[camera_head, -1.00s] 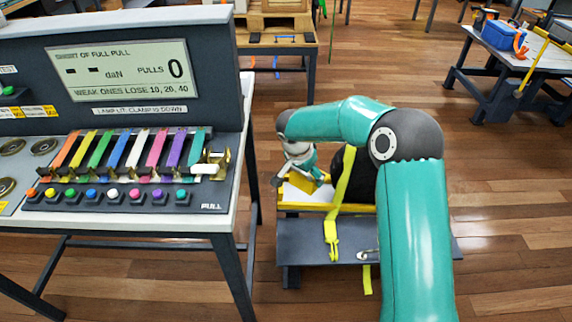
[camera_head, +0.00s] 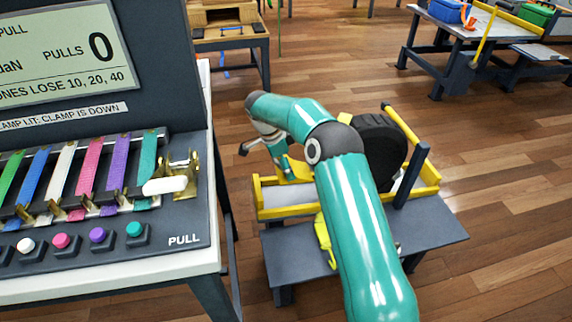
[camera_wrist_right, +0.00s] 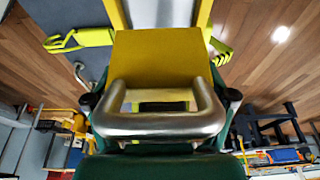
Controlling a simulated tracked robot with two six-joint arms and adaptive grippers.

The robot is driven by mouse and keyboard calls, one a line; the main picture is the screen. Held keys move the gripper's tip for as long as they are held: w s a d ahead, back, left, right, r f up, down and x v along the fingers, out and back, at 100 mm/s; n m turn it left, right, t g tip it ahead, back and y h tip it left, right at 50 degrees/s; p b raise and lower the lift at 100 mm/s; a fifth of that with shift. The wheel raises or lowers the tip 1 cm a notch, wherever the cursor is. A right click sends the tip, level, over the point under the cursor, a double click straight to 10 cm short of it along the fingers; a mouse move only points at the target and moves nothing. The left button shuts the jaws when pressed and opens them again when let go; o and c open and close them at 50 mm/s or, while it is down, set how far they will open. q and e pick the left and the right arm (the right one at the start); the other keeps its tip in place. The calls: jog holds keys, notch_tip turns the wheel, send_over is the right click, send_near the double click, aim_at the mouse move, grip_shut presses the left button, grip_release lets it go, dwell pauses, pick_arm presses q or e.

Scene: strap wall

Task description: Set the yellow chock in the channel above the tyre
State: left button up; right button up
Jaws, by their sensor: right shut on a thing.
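The yellow chock (camera_wrist_right: 158,58) fills the middle of the right wrist view, with a grey metal handle (camera_wrist_right: 160,126) on its near side. My right gripper (camera_wrist_right: 160,99) is shut on the chock, its dark fingertips at either side of the handle. In the head view the chock (camera_head: 298,169) shows partly behind my teal right arm, over the left part of the channel (camera_head: 285,208), which has a pale bed and yellow rails. The black tyre (camera_head: 382,146) stands upright in the channel, right of the chock. Whether the chock touches the bed is unclear. My left gripper is not in view.
A yellow strap (camera_head: 324,243) hangs over the front rail onto the grey bench (camera_head: 292,248), partly hidden by my arm. The console (camera_head: 150,240) with coloured straps stands left. Floor lies open to the right.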

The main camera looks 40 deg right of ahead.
jog(key=shift+f+b, duration=1.95)
jog(key=shift+f, duration=1.25)
jog(key=shift+s+d+b+x, duration=0.1)
jog(key=shift+d+b+x, duration=0.1)
jog(key=shift+b+x, duration=0.65)
jog(key=shift+s+d+b+x, duration=0.1)
jog(key=shift+d+b+x, duration=0.2)
jog(key=shift+x, duration=1)
jog(key=shift+s+d+f+b, duration=0.2)
jog(key=shift+s+d+b, duration=0.05)
jog(key=shift+d+b, duration=0.2)
jog(key=o, duration=1.3)
